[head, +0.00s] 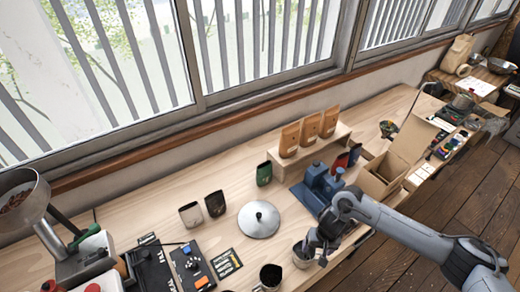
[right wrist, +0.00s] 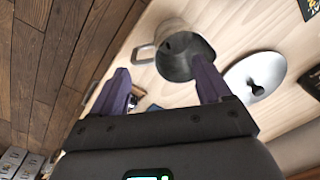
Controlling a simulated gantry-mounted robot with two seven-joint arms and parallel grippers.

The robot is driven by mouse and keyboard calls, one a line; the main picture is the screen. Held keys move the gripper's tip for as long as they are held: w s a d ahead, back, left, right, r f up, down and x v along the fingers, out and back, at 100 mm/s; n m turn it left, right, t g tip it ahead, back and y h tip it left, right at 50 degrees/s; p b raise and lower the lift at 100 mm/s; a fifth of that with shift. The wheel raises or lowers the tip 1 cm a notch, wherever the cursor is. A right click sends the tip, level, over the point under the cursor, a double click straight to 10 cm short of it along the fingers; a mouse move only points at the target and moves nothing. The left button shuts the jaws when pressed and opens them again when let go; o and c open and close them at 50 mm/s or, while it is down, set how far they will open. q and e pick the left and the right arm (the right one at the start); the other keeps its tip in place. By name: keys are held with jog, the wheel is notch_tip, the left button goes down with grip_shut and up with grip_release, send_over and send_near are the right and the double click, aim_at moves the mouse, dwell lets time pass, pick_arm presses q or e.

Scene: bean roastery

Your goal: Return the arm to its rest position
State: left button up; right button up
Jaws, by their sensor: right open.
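My right arm comes in from the right in the head view. Its gripper (head: 322,248) is over the counter's front edge, right beside a metal pitcher (head: 302,258). In the right wrist view the two purple fingers of the gripper (right wrist: 160,85) are spread apart with nothing held between them. The pitcher (right wrist: 180,62) stands beyond them, its handle to the left, and one fingertip overlaps its body in the picture. I cannot tell whether they touch. My left gripper is in neither view.
A round metal lid (head: 259,219) lies on the wooden counter, left of a blue machine (head: 322,183). A dark cup (head: 270,276) stands near the front edge. Coffee bags (head: 308,132) stand on a riser. An open cardboard box (head: 384,176) lies behind my right arm.

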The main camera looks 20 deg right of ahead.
jog(key=s+a+r+n+t+y+p, duration=0.1)
jog(key=a+r+n+t+y+p, duration=0.2)
jog(key=a, duration=0.8)
jog(key=s+a+r+n+t+p, duration=0.1)
jog(key=a+r+n, duration=0.25)
jog(key=a, duration=0.65)
notch_tip(320, 180, up, 6)
jog(key=s+a+f+n+t+p, duration=0.1)
jog(key=s+t+p, duration=0.1)
jog(key=s+d+r+g+h+p, duration=0.3)
jog(key=s+d+r, duration=0.4)
jog(key=s+d, duration=0.4)
jog(key=shift+s+d+p, duration=0.15)
jog(key=shift+s+p, duration=0.35)
jog(key=shift+s, duration=0.7)
